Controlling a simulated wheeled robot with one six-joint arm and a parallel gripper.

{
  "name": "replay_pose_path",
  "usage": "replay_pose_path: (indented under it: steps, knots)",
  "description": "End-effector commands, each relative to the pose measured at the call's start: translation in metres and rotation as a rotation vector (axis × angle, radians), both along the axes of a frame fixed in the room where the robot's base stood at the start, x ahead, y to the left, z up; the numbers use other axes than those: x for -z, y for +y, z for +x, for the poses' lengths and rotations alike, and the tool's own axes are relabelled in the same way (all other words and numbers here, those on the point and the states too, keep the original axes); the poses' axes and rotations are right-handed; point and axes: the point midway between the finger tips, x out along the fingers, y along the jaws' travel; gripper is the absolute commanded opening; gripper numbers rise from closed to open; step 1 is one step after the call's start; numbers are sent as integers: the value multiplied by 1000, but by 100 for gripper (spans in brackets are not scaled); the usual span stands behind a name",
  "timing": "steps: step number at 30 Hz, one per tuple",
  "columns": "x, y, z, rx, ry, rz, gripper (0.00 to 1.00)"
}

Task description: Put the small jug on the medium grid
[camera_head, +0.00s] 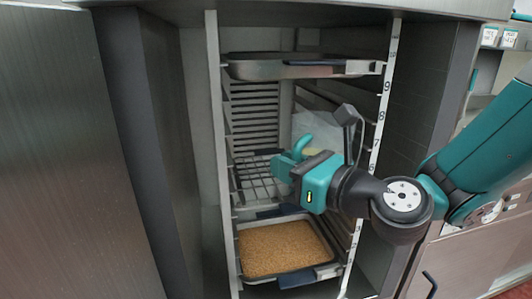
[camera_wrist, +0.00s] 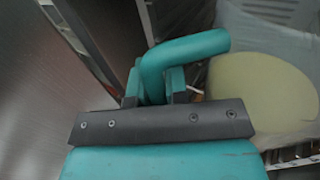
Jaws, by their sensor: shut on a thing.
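A translucent whitish jug (camera_head: 312,126) with pale yellow contents is inside the rack, partly hidden behind my gripper (camera_head: 287,165). In the wrist view the jug (camera_wrist: 300,50) fills the right side, and its yellow contents show through the wall. My gripper (camera_wrist: 165,88) is shut, with a teal hooked piece standing up at its jaws beside the jug. The exact contact with the jug is hard to see. The medium grid (camera_head: 252,186) is a wire shelf at mid-height, left of and below my gripper. Its right part is hidden by my gripper.
A metal tray (camera_head: 262,70) sits on the rack's upper level. A grain-filled tray (camera_head: 285,280) sits below the grid. A numbered upright (camera_head: 380,115) stands at the right front, close to my arm, and another upright (camera_head: 214,120) at the left front.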

Motion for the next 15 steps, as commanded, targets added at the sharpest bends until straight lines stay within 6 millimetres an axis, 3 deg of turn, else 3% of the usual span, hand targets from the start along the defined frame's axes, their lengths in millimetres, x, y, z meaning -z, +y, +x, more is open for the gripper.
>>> replay_pose_path:
  steps: [9,15]
  knots:
    - [-4,26,82,-5,-10,2,0]
    - [-4,39,123,-5,-10,2,0]
